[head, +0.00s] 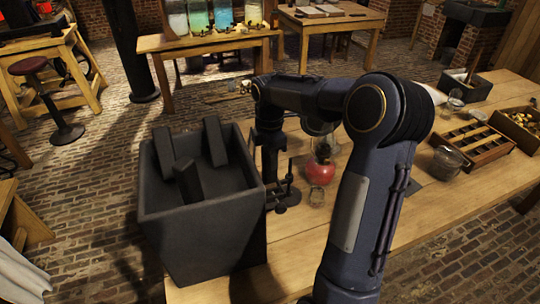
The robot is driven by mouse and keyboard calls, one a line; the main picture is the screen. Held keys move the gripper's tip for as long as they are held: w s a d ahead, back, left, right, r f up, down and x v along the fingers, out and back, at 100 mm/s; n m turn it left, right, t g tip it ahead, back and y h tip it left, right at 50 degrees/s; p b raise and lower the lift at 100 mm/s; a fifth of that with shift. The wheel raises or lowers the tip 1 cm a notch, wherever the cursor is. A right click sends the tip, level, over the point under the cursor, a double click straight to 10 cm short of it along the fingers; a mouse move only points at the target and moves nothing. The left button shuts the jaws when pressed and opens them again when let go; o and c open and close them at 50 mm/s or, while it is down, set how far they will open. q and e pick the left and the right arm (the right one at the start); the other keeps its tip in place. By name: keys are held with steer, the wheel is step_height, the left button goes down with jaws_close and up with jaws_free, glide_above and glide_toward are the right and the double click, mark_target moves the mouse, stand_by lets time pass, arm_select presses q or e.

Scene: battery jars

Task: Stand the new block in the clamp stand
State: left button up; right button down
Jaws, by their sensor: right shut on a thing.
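My right gripper (269,166) points down between the tall dark bin and the lamp. It is shut on a dark thing that looks like the new block, mostly hidden against the gripper and bin wall. The dark clamp stand (283,193) stands on the table right beside the gripper, with its foot near the bin. Whether the held block touches the stand I cannot tell. My left gripper is not in view.
The open bin (155,215) holds dark blocks (215,141). A red lamp (322,171) and a small glass (317,196) stand right of the stand. A wooden rack (472,142) and a glass jar (447,160) are farther right. My right arm spans the table.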

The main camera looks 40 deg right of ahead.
mark_target(270, 176)
steer(key=shift+f+b, duration=0.4)
steer(key=shift+f, duration=0.35)
stand_by(0.9)
steer(key=shift+f+b, duration=1.75)
steer(key=shift+f, duration=1.4)
steer(key=c, duration=1)
jaws_free()
step_height(270, 176, up, 8)
steer(key=shift+f, duration=0.1)
